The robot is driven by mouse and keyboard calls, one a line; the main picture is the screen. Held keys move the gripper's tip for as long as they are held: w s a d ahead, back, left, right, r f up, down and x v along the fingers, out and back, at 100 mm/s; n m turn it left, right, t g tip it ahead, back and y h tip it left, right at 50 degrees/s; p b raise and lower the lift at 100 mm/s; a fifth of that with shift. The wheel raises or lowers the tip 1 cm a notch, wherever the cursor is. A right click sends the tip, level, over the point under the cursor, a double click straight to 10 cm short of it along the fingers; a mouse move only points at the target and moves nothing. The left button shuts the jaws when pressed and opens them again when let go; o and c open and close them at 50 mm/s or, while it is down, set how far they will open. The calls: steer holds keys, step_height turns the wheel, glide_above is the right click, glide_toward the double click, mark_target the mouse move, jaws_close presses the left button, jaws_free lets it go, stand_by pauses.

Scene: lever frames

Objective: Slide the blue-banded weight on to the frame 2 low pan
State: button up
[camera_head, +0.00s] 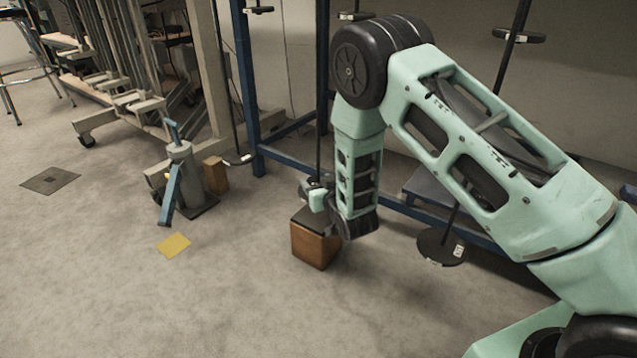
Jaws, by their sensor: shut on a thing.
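My gripper (318,200) is just above a brown wooden block with a dark top (312,250), in the middle of the head view. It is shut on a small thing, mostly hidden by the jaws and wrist. I cannot make out a blue band on it, nor whether it touches the block. A round black low pan (440,250) with a white label hangs on a dark rod to the right, behind my arm. Another low pan (238,159) hangs on a rod at the left. I cannot read which frame is number 2.
A blue metal frame (246,75) stands behind, with a low rail. A grey post with blue handles (180,175) stands on the floor at left, beside a brown block (215,175). A yellow square (173,246) lies on the floor. The front floor is clear.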

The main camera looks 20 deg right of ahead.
stand_by(0.3)
steer(key=o, duration=1.2)
steer(key=p+v, duration=0.2)
steer(key=v, duration=0.5)
stand_by(0.5)
